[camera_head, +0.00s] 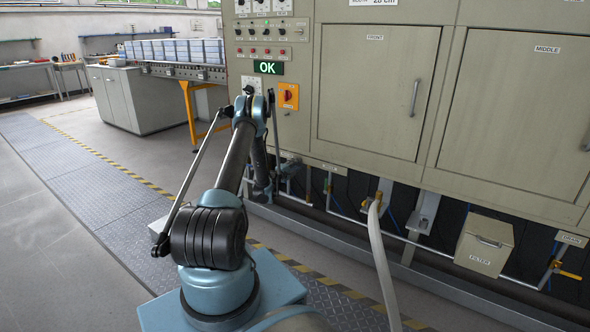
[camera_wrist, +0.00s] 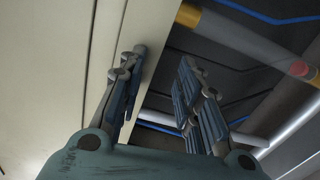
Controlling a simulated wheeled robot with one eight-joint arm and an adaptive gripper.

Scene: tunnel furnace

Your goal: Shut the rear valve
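My gripper (camera_wrist: 163,60) is open and empty in the wrist view, its two jointed fingers apart. It is close to a pale panel edge on the left, with pipes beyond. In the head view the gripper is mostly hidden behind my arm, near the furnace's lower edge. No valve marked rear can be made out. A yellow-handled valve (camera_head: 568,275) is at the lower right of the head view, under a small label too small to read surely.
The furnace (camera_head: 464,100) has doors marked FRONT and MIDDLE, and a green OK display (camera_head: 268,68). A filter box (camera_head: 484,245) and a pale hose (camera_head: 380,260) stand out below it. Striped floor edging runs alongside. Open floor is at left. A banded pipe (camera_wrist: 235,40) crosses the wrist view.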

